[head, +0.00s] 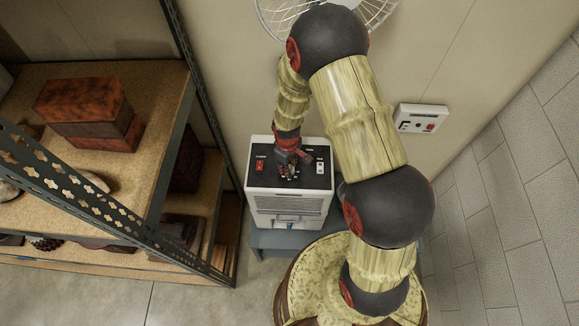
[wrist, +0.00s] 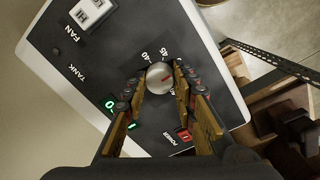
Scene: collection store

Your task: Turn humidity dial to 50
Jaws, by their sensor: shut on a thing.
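The humidity dial (wrist: 159,77) is a round silver knob on the dark top panel (wrist: 62,40) of a white machine (head: 289,203). My gripper (wrist: 160,80) is shut on the dial, with one finger on each side of it. A red mark on the knob points right and slightly up in the wrist view, past the printed 40 and 45, toward the right finger. The number on that side is mostly hidden by the finger. In the head view my gripper (head: 290,168) covers the dial. A green-lit display (wrist: 112,104) is partly hidden by the left finger.
The panel also has a white FAN switch (wrist: 90,10) and a red POWER switch (wrist: 184,134) close to the right finger. Metal shelving (head: 190,95) with boxes stands at left. A wall panel (head: 421,118) is at right, and a wire fan (head: 270,12) is behind my arm.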

